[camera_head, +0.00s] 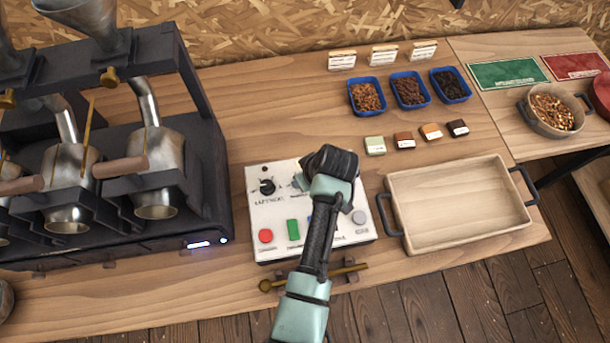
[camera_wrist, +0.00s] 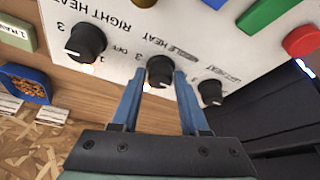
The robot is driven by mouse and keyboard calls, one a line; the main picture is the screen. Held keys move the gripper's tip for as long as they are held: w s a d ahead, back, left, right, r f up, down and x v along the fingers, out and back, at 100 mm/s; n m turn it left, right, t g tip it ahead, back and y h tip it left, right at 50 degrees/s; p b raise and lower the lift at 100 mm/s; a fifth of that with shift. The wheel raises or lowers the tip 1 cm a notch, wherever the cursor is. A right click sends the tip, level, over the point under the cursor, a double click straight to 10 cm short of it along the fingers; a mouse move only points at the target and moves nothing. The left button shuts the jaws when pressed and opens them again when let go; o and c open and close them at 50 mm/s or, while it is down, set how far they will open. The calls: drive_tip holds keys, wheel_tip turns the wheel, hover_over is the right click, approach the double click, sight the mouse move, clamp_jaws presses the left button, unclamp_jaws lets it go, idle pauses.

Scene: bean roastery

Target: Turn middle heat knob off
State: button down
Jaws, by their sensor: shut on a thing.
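The white control panel (camera_head: 262,222) stands on the wooden counter, and it fills much of the wrist view (camera_wrist: 150,15). The middle heat knob (camera_wrist: 159,71) is black and sits between my gripper's two blue fingers (camera_wrist: 159,80), which are shut on it. The right heat knob (camera_wrist: 86,42) is on the left in the wrist view, and the left heat knob (camera_wrist: 210,92) is on the right. In the head view the left knob (camera_head: 267,187) shows, while my arm and gripper (camera_head: 330,165) hide the middle knob.
The panel also has a red button (camera_head: 265,236), a green button (camera_head: 293,229) and a grey button (camera_head: 359,217). A wooden tray (camera_head: 460,245) stands to the right. The dark roaster (camera_head: 205,170) stands close on the left. Blue bean trays (camera_head: 368,111) sit behind.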

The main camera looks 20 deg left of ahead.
idle(0.4)
drive_tip(key=shift+c, duration=2.1)
unclamp_jaws()
drive_tip(key=v, duration=1.3)
drive_tip(key=shift+w, duration=0.15)
